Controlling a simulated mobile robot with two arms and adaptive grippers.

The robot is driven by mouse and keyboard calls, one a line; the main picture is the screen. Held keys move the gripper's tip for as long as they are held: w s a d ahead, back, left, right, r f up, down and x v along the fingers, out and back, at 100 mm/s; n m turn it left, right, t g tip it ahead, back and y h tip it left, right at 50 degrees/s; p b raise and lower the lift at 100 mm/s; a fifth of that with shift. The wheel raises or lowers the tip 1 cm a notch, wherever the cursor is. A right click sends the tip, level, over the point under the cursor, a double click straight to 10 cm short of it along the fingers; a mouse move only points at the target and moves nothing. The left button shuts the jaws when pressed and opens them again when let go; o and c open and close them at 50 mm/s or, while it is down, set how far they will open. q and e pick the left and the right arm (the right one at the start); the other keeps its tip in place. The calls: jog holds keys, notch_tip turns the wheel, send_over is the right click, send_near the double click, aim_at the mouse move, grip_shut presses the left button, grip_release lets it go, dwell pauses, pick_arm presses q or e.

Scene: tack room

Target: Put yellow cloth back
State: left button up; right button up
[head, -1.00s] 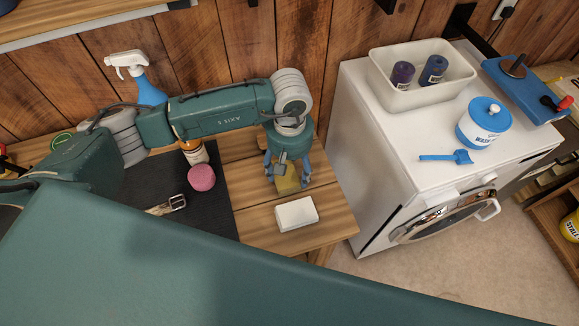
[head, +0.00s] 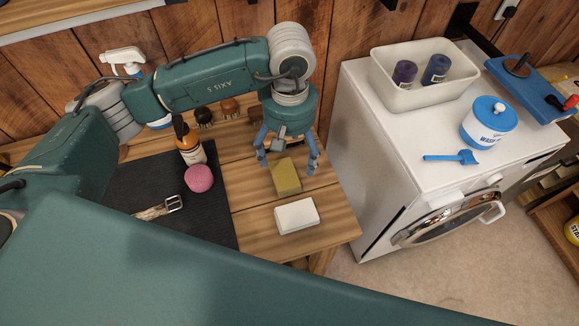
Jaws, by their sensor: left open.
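The yellow cloth (head: 285,176) is a folded, mustard-coloured block lying on the wooden bench (head: 250,212). It sits just behind a white block (head: 297,216) and to the right of the dark mat. My left gripper (head: 287,164) is open, its blue fingers apart above and behind the cloth. Nothing shows between the fingers. My right gripper is not in view.
On the dark mat (head: 135,190) are a pink round sponge (head: 199,178), an amber bottle (head: 188,143) and a buckled strap (head: 160,209). Brushes (head: 229,108) stand behind. A white washer (head: 380,170) at right carries a bin (head: 424,92), blue-lidded tub (head: 488,122) and blue scoop (head: 452,157).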

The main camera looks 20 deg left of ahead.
pick_arm(q)
jog(key=shift+r+b, duration=0.5)
jog(key=shift+r, duration=1.9)
jog(key=shift+s+f, duration=0.1)
